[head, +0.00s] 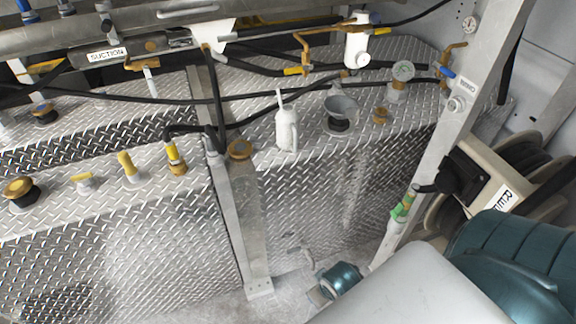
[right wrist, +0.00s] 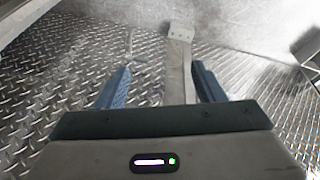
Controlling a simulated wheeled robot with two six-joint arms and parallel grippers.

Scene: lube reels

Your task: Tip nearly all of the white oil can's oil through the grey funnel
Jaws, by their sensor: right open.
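The white oil can (head: 286,131) stands upright on the diamond-plate tank top, its thin spout pointing up. The grey funnel (head: 341,108) sits just right of it, wide mouth up, over a dark fitting on the same top. In the right wrist view my right gripper (right wrist: 161,67) is open, with its two blue fingers apart and nothing held between them. It is away from the can and funnel, which do not show in that view. In the head view my right arm is low at the right, below them. My left gripper is not in view.
A metal post (head: 243,220) runs down the tank front below the can. Black hoses (head: 150,99) and brass valves (head: 304,55) cross behind and above. A hose reel (head: 480,185) is at the right.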

